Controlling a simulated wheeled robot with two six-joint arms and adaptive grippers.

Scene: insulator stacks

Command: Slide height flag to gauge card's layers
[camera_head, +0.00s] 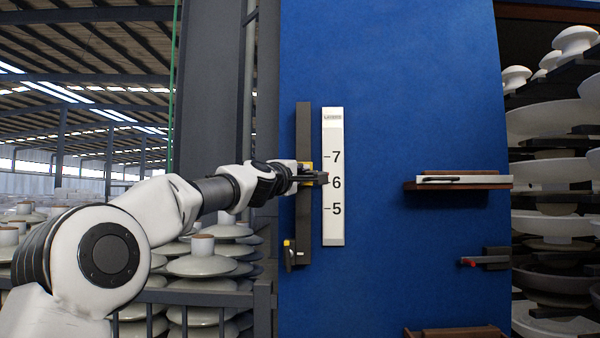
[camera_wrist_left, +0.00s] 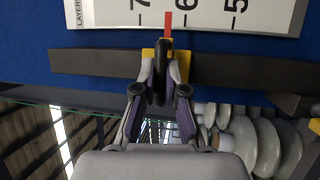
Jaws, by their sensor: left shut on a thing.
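The white scale (camera_head: 333,225) marked LAYERS is upright on the blue panel, with 7, 6 and 5 from top to bottom. A dark rail (camera_head: 303,130) runs beside it on the left. My left gripper (camera_head: 316,177) is shut on the height flag, a yellow slider (camera_wrist_left: 150,54) on the rail with a dark grip. Its red pointer (camera_wrist_left: 168,22) lies between the 7 and 6 marks, nearer 6. In the head view the gripper largely hides the flag. No card with a readable layer number shows. My right gripper is not in view.
A brown shelf (camera_head: 420,186) right of the scale bears a flat white thing seen nearly edge-on. Below it, a dark bracket (camera_head: 490,258) with a red end sticks out. Stacked white insulators (camera_head: 550,195) stand at the right. The panel between scale and shelf is clear.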

